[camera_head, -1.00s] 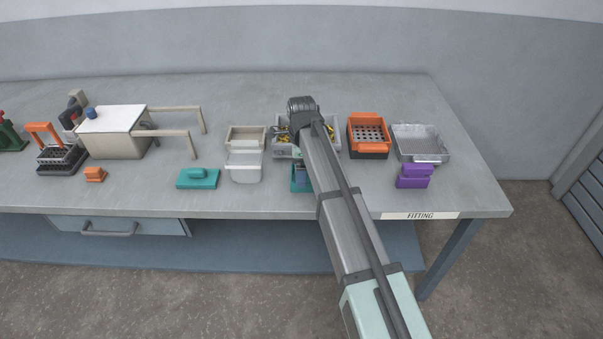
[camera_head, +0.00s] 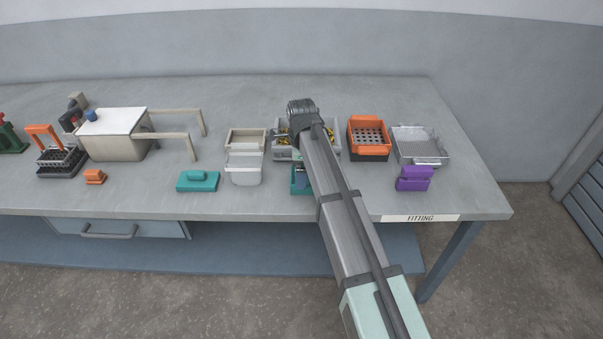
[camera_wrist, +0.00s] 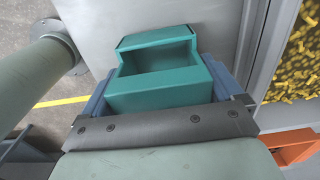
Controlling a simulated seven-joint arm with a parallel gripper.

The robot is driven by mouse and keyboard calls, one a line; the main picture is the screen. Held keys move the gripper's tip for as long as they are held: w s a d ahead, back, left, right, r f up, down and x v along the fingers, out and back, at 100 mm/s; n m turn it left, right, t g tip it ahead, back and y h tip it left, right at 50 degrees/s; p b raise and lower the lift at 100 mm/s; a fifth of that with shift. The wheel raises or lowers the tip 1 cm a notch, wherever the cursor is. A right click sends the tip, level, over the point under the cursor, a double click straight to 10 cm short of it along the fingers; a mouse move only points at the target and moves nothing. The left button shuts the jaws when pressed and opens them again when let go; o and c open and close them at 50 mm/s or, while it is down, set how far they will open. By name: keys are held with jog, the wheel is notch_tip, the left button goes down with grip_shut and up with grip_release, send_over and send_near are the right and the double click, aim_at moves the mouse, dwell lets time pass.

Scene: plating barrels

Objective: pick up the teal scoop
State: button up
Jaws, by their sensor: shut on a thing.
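The teal scoop (camera_wrist: 158,88) is a box shape with an open hollow, seen in the wrist view between my gripper's two bluish fingers. My gripper (camera_wrist: 163,84) is shut on it, with a finger against each side. In the head view a small part of the teal scoop (camera_head: 298,187) shows near the table's front edge, in front of the grey bin (camera_head: 334,153). My arm hides most of it there. I cannot tell whether the scoop touches the table.
The grey bin holds yellow pieces (camera_wrist: 296,62). Left stand a pale tub (camera_head: 244,175) and a flat teal block with a grip (camera_head: 198,182). Right are an orange basket (camera_head: 368,120), a metal tray (camera_head: 437,158) and a purple block (camera_head: 413,183).

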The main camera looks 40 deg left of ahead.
notch_tip(320, 180, up, 9)
jog(key=shift+r+n, duration=0.3)
jog(key=shift+r, duration=0.15)
jog(key=n, duration=0.6)
jog(key=shift+s+d, duration=0.1)
jog(key=shift+d, duration=0.05)
jog(key=n, duration=0.3)
jog(key=shift+s+d+f, duration=0.1)
jog(key=shift+s+d, duration=0.05)
jog(key=shift+d, duration=0.15)
jog(key=w+d+f+n, duration=0.2)
jog(key=w+d, duration=0.3)
jog(key=d, duration=0.6)
jog(key=w+d+f+n, duration=0.2)
jog(key=w+d, duration=0.2)
jog(key=d, duration=0.6)
jog(key=w+d+f+n, duration=0.2)
jog(key=w+d, duration=0.3)
jog(key=d, duration=0.6)
jog(key=w+d+f+m, duration=0.1)
jog(key=w+d+m, duration=0.2)
jog(key=d, duration=1.5)
jog(key=w+d+f+m, duration=0.1)
jog(key=w+d+m, duration=0.2)
jog(key=d, duration=1.5)
jog(key=shift+w+m, duration=0.3)
jog(key=shift+s+a, duration=0.1)
